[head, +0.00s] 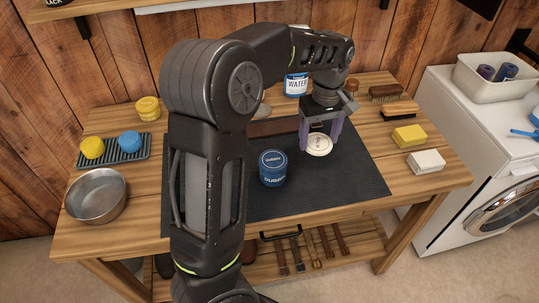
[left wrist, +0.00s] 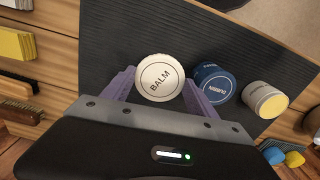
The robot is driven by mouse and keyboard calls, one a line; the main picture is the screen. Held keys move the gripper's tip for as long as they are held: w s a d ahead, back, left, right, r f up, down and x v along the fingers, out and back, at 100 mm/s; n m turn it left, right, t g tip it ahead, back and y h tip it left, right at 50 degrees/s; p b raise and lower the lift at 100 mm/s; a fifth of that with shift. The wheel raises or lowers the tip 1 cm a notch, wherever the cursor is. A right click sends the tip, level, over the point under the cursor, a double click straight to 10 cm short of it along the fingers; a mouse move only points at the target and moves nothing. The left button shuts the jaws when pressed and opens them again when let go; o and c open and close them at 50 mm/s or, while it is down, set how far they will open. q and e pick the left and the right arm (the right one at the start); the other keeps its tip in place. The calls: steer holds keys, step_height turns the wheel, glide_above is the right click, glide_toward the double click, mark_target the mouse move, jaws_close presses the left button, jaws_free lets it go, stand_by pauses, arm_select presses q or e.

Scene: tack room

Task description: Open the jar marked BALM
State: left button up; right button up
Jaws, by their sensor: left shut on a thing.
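A flat cream disc marked BALM (head: 319,146), which looks like a lid, is between the purple fingers of my left gripper (head: 321,140). The gripper is shut on it; the lid also shows face-on in the left wrist view (left wrist: 160,78). I cannot tell whether the lid touches the dark mat. A cream jar (left wrist: 265,100) with a yellow top surface, seemingly open, stands on the mat beyond the blue jar in the left wrist view. My arm seems to hide this jar in the head view. My right gripper is out of view.
A blue DUBBIN jar (head: 273,169) stands on the mat (head: 345,186) beside the lid. A metal bowl (head: 96,195) and a sponge tray (head: 138,151) are at left. Brushes (head: 385,92) and yellow (head: 409,136) and white blocks (head: 427,161) are at right. The mat's right part is clear.

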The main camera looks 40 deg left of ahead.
arm_select(q)
steer(key=shift+s+d, duration=0.1)
steer(key=shift+f, duration=0.4)
glide_above(313, 171)
steer(key=shift+f+p, duration=0.4)
steer(key=shift+f, duration=2.35)
step_height(313, 171, down, 4)
steer(key=shift+r+p, duration=0.2)
steer(key=shift+p, duration=0.1)
steer(key=shift+f, duration=0.15)
steer(key=o, duration=1.5)
steer(key=shift+o, duration=0.2)
